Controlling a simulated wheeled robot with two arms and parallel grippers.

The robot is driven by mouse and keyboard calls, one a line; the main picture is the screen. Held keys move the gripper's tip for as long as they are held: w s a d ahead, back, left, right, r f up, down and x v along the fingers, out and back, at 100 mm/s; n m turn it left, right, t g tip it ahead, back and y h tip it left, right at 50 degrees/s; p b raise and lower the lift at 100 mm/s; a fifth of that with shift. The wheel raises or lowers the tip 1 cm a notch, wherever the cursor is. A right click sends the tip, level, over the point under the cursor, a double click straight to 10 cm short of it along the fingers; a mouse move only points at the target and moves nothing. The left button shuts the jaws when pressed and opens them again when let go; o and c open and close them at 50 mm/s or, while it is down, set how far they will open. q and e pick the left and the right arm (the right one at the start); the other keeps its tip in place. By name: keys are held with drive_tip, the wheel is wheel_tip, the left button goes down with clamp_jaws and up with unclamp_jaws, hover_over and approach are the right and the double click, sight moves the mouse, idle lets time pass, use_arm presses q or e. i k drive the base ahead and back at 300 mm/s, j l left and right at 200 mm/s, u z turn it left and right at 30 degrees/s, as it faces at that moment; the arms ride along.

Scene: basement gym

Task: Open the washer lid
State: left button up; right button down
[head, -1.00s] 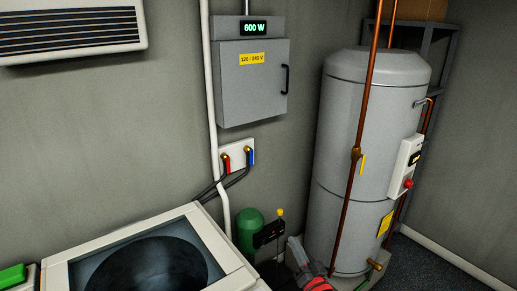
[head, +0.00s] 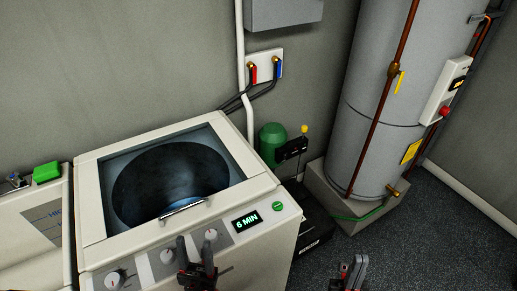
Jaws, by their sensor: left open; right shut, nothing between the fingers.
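The washer (head: 250,258) is a cream top-loader with a knob panel and a display reading 6 MIN. Its lid (head: 100,198) is down, with a dark round window and a light bar handle (head: 182,208) at the front edge. My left gripper (head: 189,240) is open and empty, in front of the knob panel and just below the handle in the picture; I cannot tell the gap in depth. My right gripper (head: 350,262) is shut and empty, to the right of the washer over the dark floor.
A second machine with a green object (head: 46,171) on top adjoins the washer at the left. Behind right are a green tank (head: 271,142), a black box (head: 315,228) and a grey water heater (head: 385,110). Hoses run to the wall valves (head: 265,68). The floor at right is clear.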

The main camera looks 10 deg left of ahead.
sight(99, 250)
drive_tip(key=l+u, duration=0.15)
drive_tip(key=u, duration=1.05)
drive_tip(key=j+z, duration=0.25)
drive_tip(key=j, duration=0.3)
drive_tip(key=k+j+z, duration=0.1)
drive_tip(key=j+z, duration=0.15)
drive_tip(key=j, duration=0.3)
drive_tip(key=k+j, duration=0.1)
drive_tip(key=k, duration=0.55)
